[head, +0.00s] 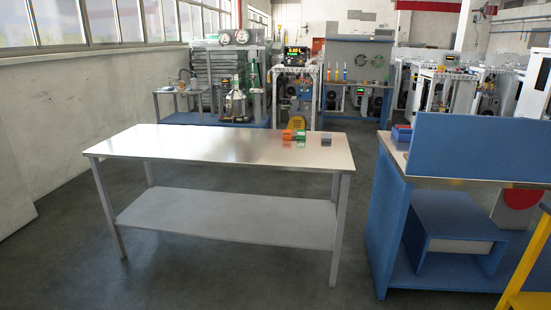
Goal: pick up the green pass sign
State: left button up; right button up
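A small green piece (300,133) lies on the metal table (200,145), near its far right part. It is too small to read any lettering, so I cannot tell for sure that it is the pass sign. An orange-red piece (287,134) sits right beside it on the left, seemingly touching. A small grey-blue piece (326,141) sits apart to the right. Neither of my grippers shows in the head view.
The table has a lower shelf (230,217) and a mostly bare top. A blue workbench (395,220) with an upright blue panel (480,150) stands to the right, with a yellow frame (530,265) in front. Grey floor is clear before the table and between the two.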

aim_at(301, 135)
jog(key=i+z, duration=0.15)
jog(key=i, duration=0.4)
jog(key=i+j+z, duration=0.15)
jog(key=i, duration=0.35)
jog(key=i+j+z, duration=0.15)
jog(key=i, duration=0.4)
jog(key=i+j+z, duration=0.15)
jog(key=i+j, duration=0.15)
jog(key=i, duration=0.2)
